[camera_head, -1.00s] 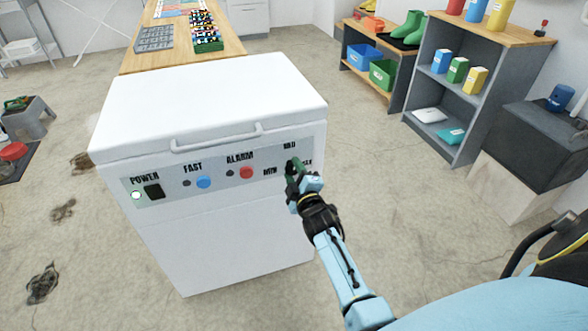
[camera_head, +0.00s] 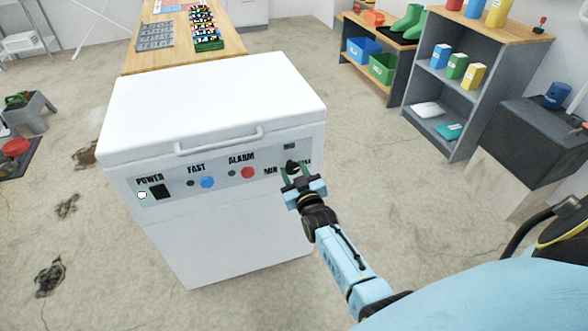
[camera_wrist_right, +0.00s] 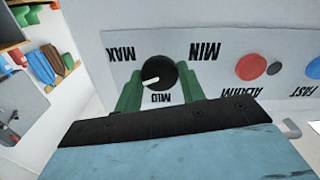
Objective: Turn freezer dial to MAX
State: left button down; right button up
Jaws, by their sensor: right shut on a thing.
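The white freezer (camera_head: 215,105) stands in front of me with its lid down. Its black dial (camera_head: 292,167) is at the right end of the front panel, below the MID label. In the right wrist view the picture is upside down, and the dial (camera_wrist_right: 160,75) has a white pointer aimed between MID and MAX. My right gripper (camera_head: 296,173) is shut on the dial; its green fingers (camera_wrist_right: 159,88) lie on either side of it. My left gripper is not in view.
The panel also holds a black POWER switch (camera_head: 160,192), a blue FAST button (camera_head: 207,182) and a red ALARM button (camera_head: 247,172). A lid handle (camera_head: 218,142) juts out above. Grey shelves (camera_head: 455,85) stand to the right; open floor lies between.

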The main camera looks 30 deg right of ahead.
jog(key=m, duration=0.3)
jog(key=shift+m+p, duration=0.3)
jog(key=shift+p, duration=0.05)
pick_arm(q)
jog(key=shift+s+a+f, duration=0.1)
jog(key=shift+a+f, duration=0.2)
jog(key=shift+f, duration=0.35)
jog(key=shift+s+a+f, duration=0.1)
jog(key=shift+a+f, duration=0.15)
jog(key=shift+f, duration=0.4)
pick_arm(e)
jog(key=shift+m, duration=1.5)
jog(key=o, duration=1)
jog(key=shift+c, duration=0.2)
